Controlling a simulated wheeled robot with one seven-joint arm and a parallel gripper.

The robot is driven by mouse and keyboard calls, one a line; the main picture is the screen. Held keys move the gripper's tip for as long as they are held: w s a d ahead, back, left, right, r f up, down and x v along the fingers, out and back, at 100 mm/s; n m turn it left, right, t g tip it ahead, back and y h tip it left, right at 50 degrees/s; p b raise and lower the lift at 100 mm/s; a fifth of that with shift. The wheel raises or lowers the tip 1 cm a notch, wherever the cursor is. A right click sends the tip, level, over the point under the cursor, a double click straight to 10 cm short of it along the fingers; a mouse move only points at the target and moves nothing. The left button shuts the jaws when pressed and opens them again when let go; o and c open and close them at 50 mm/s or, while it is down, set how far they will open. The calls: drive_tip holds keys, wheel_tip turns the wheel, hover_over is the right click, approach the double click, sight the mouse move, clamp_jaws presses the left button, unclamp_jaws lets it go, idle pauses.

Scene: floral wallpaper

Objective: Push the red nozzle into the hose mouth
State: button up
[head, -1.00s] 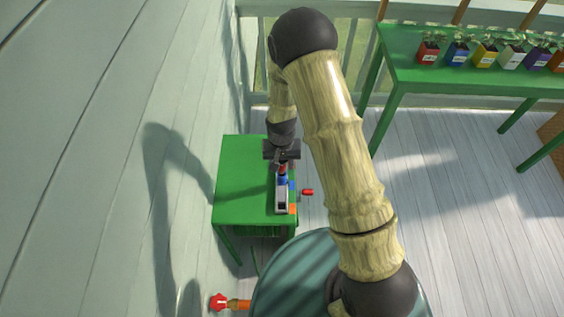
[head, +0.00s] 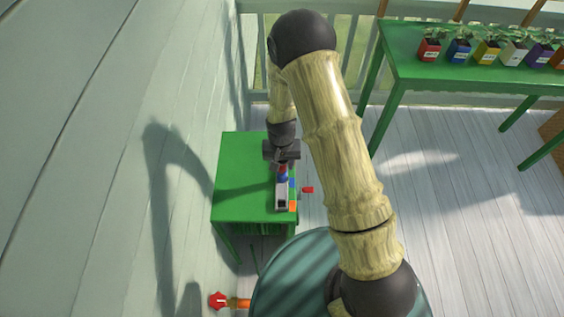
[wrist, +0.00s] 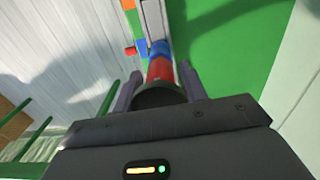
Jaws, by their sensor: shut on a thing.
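My gripper (head: 282,160) is over the small green table, at the far end of a pale grey fixture. In the wrist view my gripper (wrist: 158,84) has a finger on each side of the red nozzle (wrist: 160,70) and is shut on it. The nozzle's far end meets a blue ring-like piece (wrist: 158,48), which looks like the hose mouth; it also shows in the head view (head: 283,177). They seem in line and touching; how deep the nozzle sits is hidden. A dark round part of the nozzle's near end lies between the fingers.
The grey fixture (head: 281,197) stands at the right edge of the green table (head: 240,185), with blue and orange blocks beside it. A red knob (head: 308,190) sticks out right. A red valve wheel (head: 217,300) is by the left wall. Potted plants stand on a green bench (head: 470,75).

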drive_tip(key=shift+f, duration=0.25)
drive_tip(key=o, duration=1.1)
wheel_tip(320, 180, up, 18)
drive_tip(key=shift+f+b, duration=0.25)
drive_tip(key=shift+b, duration=0.75)
drive_tip(key=s+d+r+t, duration=0.1)
drive_tip(key=s+d, duration=0.3)
drive_tip(key=s+d+r, duration=0.2)
drive_tip(key=s+d, duration=0.2)
drive_tip(key=d, duration=0.1)
drive_tip(key=s+d+r+t, duration=0.1)
drive_tip(key=s+d+r, duration=0.1)
drive_tip(key=s+d, duration=0.2)
drive_tip(key=shift+s+d+r+t, duration=0.15)
drive_tip(key=shift+s+d+t, duration=0.1)
drive_tip(key=shift+d+t, duration=0.05)
